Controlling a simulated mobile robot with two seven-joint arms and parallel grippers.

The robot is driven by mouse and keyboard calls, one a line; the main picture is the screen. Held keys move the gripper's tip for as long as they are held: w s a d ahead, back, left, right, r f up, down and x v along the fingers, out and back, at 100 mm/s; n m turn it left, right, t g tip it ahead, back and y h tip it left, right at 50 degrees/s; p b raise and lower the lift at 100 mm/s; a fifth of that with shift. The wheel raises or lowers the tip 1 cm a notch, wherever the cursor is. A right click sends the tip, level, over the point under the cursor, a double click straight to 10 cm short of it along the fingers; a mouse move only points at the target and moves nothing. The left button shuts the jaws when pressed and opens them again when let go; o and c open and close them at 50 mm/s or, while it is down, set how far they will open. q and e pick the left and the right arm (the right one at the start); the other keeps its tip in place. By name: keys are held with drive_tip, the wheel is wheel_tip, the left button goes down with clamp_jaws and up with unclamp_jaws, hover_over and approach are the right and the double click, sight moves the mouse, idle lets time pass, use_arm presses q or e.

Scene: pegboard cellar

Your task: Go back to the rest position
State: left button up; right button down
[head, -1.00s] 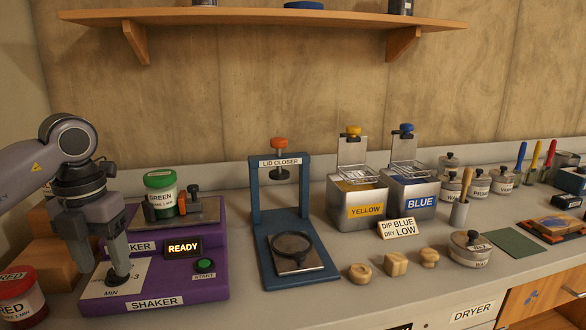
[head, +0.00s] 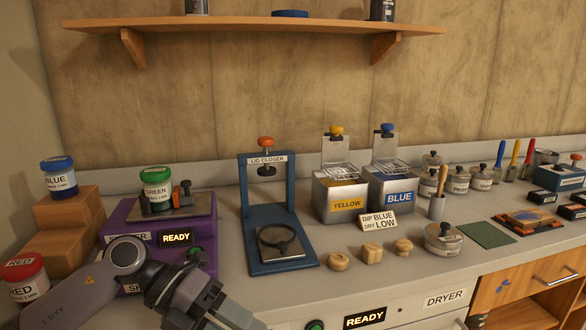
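My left arm comes in at the lower left, in front of the purple shaker (head: 118,222). My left gripper (head: 222,316) points down and to the right at the bottom edge. It is partly cut off, so I cannot tell whether its fingers are open or shut. I see nothing held in the part that shows. My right gripper is not in view. The shaker's display reads READY, and a green-lidded jar (head: 156,190) sits on top of it. My arm hides the shaker's lower front.
A blue-lidded jar (head: 59,180) stands on wooden steps (head: 75,212), with a red-lidded jar (head: 24,278) in front. The blue lid closer (head: 247,225), yellow tank (head: 336,205) and blue tank (head: 396,192) stand along the bench. The dryer (head: 410,300) is below the front edge.

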use_arm(q)
drive_tip(key=s+d+r+n+t+h, duration=0.25)
drive_tip(key=d+n+h, duration=0.2)
drive_tip(key=h, duration=0.25)
drive_tip(key=w+a+f+n+t+y+p, duration=0.15)
drive_tip(key=a+f+n+t+y, duration=0.35)
drive_tip(key=n+t, duration=0.55)
drive_tip(key=w+a+f+n+t+y+p, duration=0.15)
drive_tip(key=a+f+n+t+y, duration=0.4)
drive_tip(key=n, duration=0.85)
drive_tip(key=s+a+f+n+g+y, duration=0.2)
drive_tip(key=s+a+f+n, duration=0.1)
drive_tip(key=s+f, duration=0.4)
drive_tip(key=s+a+f+n+g+y, duration=0.3)
drive_tip(key=s+f, duration=0.4)
drive_tip(key=f, duration=0.3)
drive_tip(key=shift+a+n+y, duration=0.2)
drive_tip(key=shift+n+y, duration=0.15)
drive_tip(key=shift+n, duration=0.55)
